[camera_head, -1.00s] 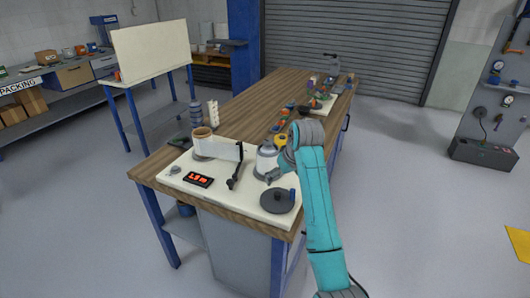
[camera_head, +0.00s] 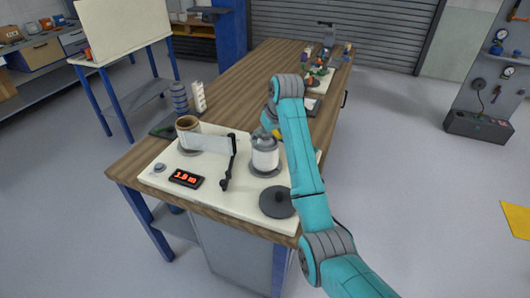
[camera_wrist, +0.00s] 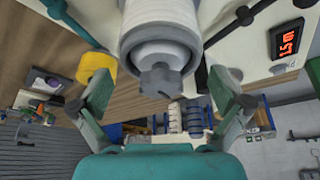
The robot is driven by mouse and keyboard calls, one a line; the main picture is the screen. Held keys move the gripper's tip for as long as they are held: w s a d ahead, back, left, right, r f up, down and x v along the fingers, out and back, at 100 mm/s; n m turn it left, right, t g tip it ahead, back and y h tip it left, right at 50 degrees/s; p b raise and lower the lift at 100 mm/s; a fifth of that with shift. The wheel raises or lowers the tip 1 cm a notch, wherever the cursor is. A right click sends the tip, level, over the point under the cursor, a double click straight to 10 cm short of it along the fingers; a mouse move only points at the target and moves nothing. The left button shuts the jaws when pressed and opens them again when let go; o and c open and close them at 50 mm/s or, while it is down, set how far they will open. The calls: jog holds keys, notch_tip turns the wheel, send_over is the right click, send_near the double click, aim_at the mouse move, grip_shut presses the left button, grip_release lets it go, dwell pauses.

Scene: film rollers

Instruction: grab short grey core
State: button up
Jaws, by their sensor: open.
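I cannot single out the short grey core with certainty. A white and grey cylinder (camera_head: 264,152) with a grey knob on top stands upright on the cream board of the bench. In the wrist view the grey rim (camera_wrist: 158,38) of a cylinder, with a white inner part and a grey lobed knob, fills the top centre. My gripper (camera_wrist: 160,86) is open, its fingers apart on either side of the knob, with no clear contact. In the head view my arm hides most of the gripper.
A dark round plate (camera_head: 277,203) stands at the board's front right. A brown roll (camera_head: 188,132) with white film and a black lever (camera_head: 229,165) are left of the cylinder. A red-digit display (camera_head: 187,179) lies in front. A yellow roll (camera_wrist: 97,65) is near the left finger.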

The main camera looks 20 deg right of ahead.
jog(key=shift+x, duration=2.9)
jog(key=c, duration=1.2)
